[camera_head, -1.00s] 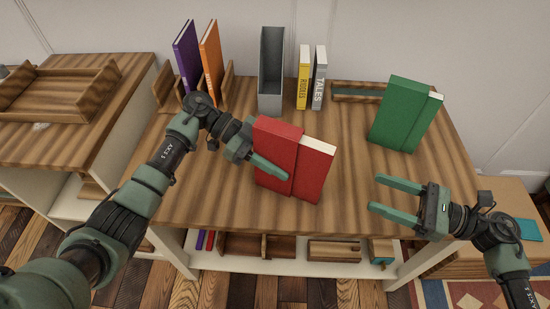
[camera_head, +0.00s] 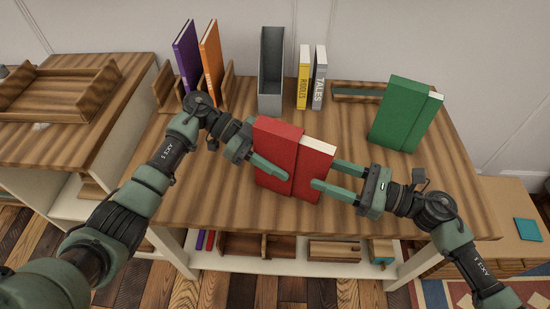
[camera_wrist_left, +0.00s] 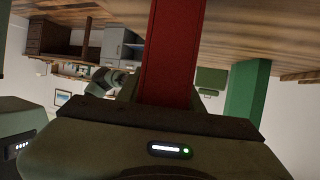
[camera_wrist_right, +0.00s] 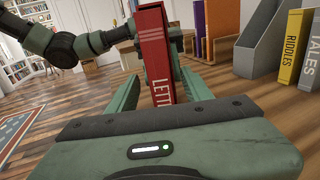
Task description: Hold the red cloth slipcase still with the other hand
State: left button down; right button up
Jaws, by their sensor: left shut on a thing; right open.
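The red cloth slipcase (camera_head: 272,155) stands upright on the plank table, with a red book (camera_head: 314,170) sticking out of its right side. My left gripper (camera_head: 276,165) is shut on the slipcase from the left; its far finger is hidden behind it. The slipcase fills the jaws in the left wrist view (camera_wrist_left: 170,50). My right gripper (camera_head: 326,174) is open, with one finger in front of the book's right end and one behind. In the right wrist view the book's lettered spine (camera_wrist_right: 156,60) stands between the open fingers, with a gap beside it.
A green slipcase with its book (camera_head: 400,115) stands at the right. A grey file holder (camera_head: 271,70), a yellow book (camera_head: 303,78) and a grey book (camera_head: 319,78) stand at the back. Purple and orange books (camera_head: 210,60) stand in a wooden rack. The front tabletop is clear.

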aim_at(311, 167)
jog(key=shift+x, duration=1.9)
grip_shut()
jog(key=shift+r, duration=0.25)
jog(key=shift+a, duration=0.15)
